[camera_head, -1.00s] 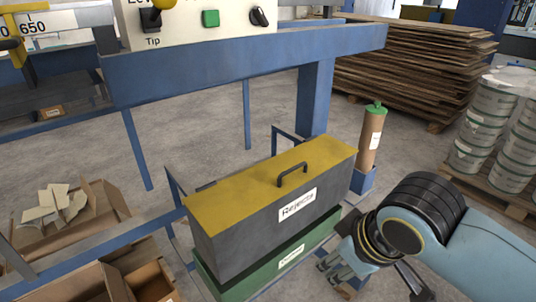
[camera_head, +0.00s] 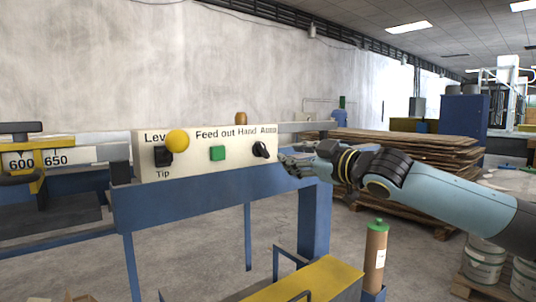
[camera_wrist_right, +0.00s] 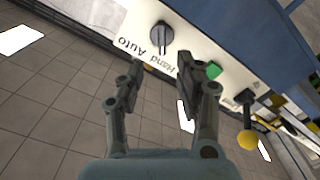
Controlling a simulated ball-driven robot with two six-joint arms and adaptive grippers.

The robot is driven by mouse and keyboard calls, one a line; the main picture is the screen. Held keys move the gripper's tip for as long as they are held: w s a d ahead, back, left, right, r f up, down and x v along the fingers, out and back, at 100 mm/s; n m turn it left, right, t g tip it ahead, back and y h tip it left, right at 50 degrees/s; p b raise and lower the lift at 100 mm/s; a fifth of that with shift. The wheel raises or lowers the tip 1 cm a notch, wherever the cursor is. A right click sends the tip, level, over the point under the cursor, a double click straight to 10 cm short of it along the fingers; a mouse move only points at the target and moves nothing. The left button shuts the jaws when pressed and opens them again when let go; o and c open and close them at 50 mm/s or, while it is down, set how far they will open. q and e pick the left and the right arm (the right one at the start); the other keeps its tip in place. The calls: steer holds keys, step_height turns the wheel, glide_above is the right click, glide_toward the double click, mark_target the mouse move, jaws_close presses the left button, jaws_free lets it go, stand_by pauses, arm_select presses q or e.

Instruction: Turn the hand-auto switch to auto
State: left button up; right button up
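The hand-auto switch (camera_head: 261,150) is a black knob at the right end of a cream control panel (camera_head: 200,172), below the words "Hand" and "Auto". In the head view its grip slants from upper left to lower right. It also shows in the right wrist view (camera_wrist_right: 162,38), with the lettering upside down. My right gripper (camera_head: 284,163) is just right of the knob in the head view. My left gripper is not in view.
The panel also carries a green button (camera_head: 217,153) and a black lever switch (camera_head: 164,157) near a yellow ball (camera_head: 178,141). It sits on a blue beam (camera_head: 200,197). Below are a yellow-topped box (camera_head: 310,280) and a green-capped tube (camera_head: 376,250). Stacked boards (camera_head: 400,150) stand behind.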

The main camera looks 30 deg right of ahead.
mark_target(265, 150)
steer(key=w, duration=0.6)
steer(key=w+a, duration=0.1)
steer(key=w, duration=0.3)
steer(key=shift+b, duration=0.3)
steer(key=shift+s, duration=0.1)
steer(key=shift+f, duration=0.1)
jaws_close()
